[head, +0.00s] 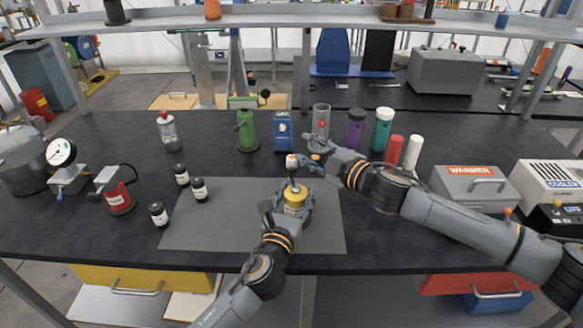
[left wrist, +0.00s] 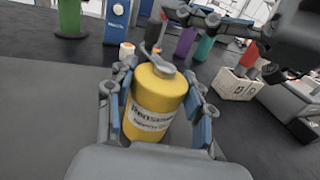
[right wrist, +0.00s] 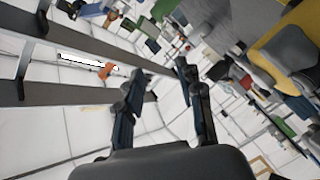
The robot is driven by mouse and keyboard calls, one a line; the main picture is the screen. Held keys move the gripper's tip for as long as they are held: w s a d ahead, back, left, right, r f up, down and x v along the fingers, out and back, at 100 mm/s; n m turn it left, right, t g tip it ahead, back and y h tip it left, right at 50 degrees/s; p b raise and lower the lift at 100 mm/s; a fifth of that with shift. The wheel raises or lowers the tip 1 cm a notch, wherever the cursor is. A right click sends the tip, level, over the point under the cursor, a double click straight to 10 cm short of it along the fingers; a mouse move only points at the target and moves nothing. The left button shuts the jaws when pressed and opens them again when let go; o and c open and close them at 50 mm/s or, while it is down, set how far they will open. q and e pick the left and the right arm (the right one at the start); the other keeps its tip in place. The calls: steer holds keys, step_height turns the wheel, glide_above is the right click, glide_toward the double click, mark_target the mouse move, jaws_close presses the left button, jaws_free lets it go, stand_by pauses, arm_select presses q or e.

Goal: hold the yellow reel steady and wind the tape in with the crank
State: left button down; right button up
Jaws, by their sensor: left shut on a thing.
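The yellow reel (head: 295,201) stands upright on the grey mat (head: 215,225). It also shows in the left wrist view (left wrist: 155,102), with a white label on its side. My left gripper (head: 287,205) is shut around its body from the front. My right gripper (head: 308,150) is just above and right of the knob. Its fingers are apart with nothing between them in the right wrist view (right wrist: 160,76). I cannot tell whether it touches the knob.
Small dark bottles (head: 181,175) stand left of the reel. A green cylinder (head: 246,130), a blue box (head: 283,131) and a purple bottle (head: 355,129) stand behind. A warmer box (head: 473,188) is at right.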

mark_target(292, 168)
steer(key=s+d+f+m+g+y, duration=0.4)
steer(key=s+d+m+y, duration=0.15)
steer(key=s+m, duration=0.2)
steer(key=shift+h, duration=0.25)
steer(key=x, duration=1.1)
steer(key=shift+w+r, duration=0.1)
steer(key=shift+r, duration=0.05)
jaws_close()
